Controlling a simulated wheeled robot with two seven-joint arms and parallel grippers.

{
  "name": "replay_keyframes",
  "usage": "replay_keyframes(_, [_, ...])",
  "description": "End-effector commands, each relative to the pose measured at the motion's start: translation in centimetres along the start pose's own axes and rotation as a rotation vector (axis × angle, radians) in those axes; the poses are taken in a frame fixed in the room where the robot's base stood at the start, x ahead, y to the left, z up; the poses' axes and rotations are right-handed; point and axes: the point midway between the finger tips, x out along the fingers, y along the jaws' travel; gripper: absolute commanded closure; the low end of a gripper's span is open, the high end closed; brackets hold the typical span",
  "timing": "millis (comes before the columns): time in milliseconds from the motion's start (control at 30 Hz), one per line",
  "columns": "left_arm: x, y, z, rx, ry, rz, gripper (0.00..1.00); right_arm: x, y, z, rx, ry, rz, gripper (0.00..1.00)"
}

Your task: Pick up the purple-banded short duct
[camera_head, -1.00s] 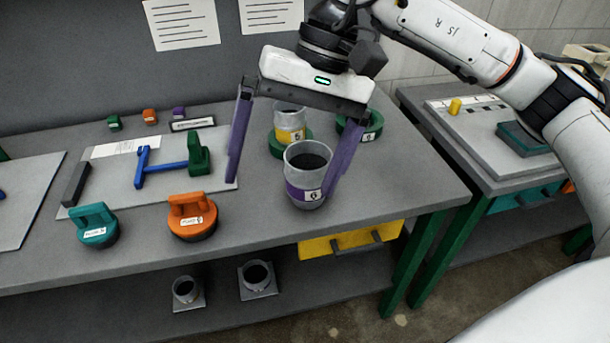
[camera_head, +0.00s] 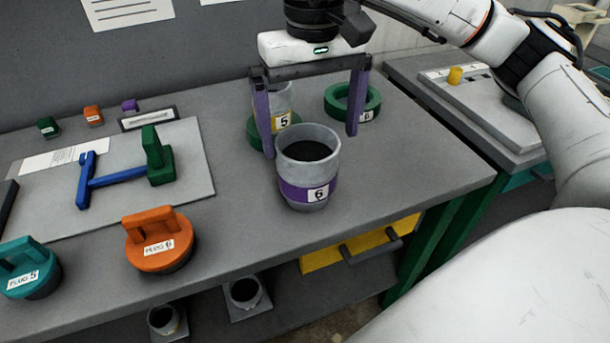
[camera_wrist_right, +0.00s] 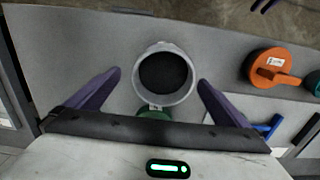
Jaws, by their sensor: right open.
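The purple-banded short duct (camera_head: 308,199), a grey open cylinder labelled 6, stands upright near the table's front edge. My right gripper (camera_head: 310,145) is open, pointing down, with long purple fingers. In the head view its fingertips show left of the duct's rim and behind it to the right. In the right wrist view the duct (camera_wrist_right: 166,80) appears between the two fingertips (camera_wrist_right: 160,78), with a gap on each side. Nothing is held. My left gripper is not in view.
A yellow-banded duct (camera_head: 284,100) labelled 5 stands behind, partly hidden by a finger, with a green ring (camera_head: 256,138) at its base. Another green ring (camera_head: 352,100) lies right of it. Orange (camera_head: 160,240) and teal (camera_head: 30,270) plugs stand left. The table right of the duct is clear.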

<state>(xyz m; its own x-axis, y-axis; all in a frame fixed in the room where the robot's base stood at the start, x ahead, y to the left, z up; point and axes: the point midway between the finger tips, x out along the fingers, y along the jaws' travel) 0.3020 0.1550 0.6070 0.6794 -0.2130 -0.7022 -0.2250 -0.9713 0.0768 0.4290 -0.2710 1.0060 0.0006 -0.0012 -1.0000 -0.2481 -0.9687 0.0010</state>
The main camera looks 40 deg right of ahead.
Motion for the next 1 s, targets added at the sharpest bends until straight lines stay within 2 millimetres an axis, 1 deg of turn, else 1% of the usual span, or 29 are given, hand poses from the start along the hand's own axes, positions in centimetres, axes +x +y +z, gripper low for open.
replay_keyframes(33, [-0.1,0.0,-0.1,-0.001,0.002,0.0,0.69,0.7,0.0,0.0,0.0,-0.002,0.001,0.0])
replay_keyframes(100, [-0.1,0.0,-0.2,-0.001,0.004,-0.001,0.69,1.3,0.0,0.1,-0.001,-0.002,0.0,0.0])
replay_keyframes(267, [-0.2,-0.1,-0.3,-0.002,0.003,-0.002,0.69,2.4,-0.2,0.0,-0.001,-0.001,0.0,0.0])
replay_keyframes(400, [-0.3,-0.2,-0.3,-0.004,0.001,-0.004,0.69,4.6,-0.5,0.0,-0.001,-0.003,0.001,0.0])
replay_keyframes(533, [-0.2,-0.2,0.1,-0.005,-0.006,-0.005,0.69,6.3,-0.6,0.0,0.0,-0.003,0.0,0.0])
replay_keyframes(633, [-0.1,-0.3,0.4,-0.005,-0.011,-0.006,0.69,6.8,-0.6,0.0,0.0,0.0,-0.001,0.0])
replay_keyframes(833, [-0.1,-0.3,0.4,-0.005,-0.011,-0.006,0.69,6.8,-0.6,0.0,0.0,0.0,-0.002,0.0])
replay_keyframes(867, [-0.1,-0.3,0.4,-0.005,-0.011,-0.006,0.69,6.8,-0.6,0.0,0.0,0.0,-0.002,0.03])
replay_keyframes(1000, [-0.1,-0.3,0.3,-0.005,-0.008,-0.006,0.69,6.8,-0.6,0.0,0.0,0.0,-0.002,0.27])
